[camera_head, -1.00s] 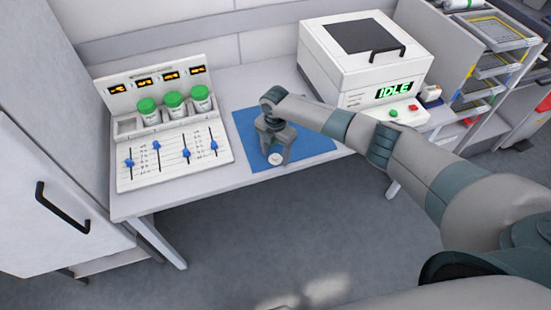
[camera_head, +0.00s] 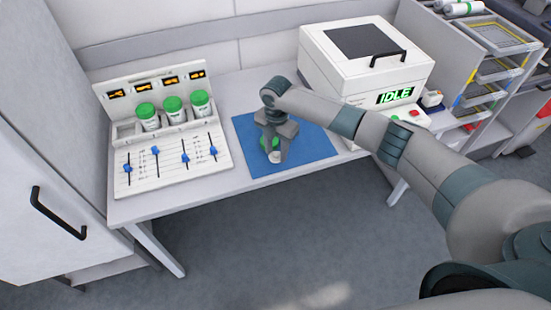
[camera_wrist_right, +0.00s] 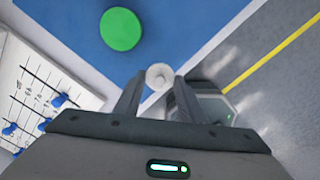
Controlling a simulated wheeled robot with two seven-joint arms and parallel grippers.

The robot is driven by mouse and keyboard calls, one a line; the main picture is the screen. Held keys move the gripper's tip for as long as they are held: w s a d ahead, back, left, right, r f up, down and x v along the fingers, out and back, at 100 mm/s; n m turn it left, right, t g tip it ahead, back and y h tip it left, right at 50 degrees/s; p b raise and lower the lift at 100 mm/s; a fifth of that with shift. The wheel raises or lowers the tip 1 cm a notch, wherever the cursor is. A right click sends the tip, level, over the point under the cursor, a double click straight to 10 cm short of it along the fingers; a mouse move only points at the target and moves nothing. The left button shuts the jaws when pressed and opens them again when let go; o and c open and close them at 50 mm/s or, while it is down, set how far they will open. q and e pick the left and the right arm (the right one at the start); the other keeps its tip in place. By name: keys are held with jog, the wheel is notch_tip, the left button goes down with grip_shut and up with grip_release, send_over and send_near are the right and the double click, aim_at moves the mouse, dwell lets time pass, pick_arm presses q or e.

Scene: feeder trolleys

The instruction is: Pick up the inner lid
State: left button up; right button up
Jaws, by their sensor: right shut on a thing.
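The small white round inner lid (camera_wrist_right: 160,76) is between the fingertips of my right gripper (camera_wrist_right: 158,84) in the right wrist view. The gripper is shut on it, low over the front part of the blue mat. In the head view the right gripper (camera_head: 274,152) points down and the white lid (camera_head: 274,157) shows at its tips. A green round lid (camera_wrist_right: 121,29) lies on the mat beside it. In the head view this green lid (camera_head: 264,142) is partly hidden behind the gripper. My left gripper is not in view.
The blue mat (camera_head: 308,150) lies on the table. To the left stands a white panel (camera_head: 135,181) with blue sliders and several green-capped jars (camera_head: 173,105). At the back right is a white machine (camera_head: 345,75) reading IDLE. Shelves with trays (camera_head: 497,65) stand at the right.

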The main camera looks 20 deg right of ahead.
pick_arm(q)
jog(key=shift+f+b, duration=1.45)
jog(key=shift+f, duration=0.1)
pick_arm(e)
jog(key=s+d+r, duration=0.6)
jog(key=s+d, duration=0.2)
jog(key=shift+r, duration=0.2)
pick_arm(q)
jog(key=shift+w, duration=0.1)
pick_arm(e)
jog(key=shift+s, duration=0.15)
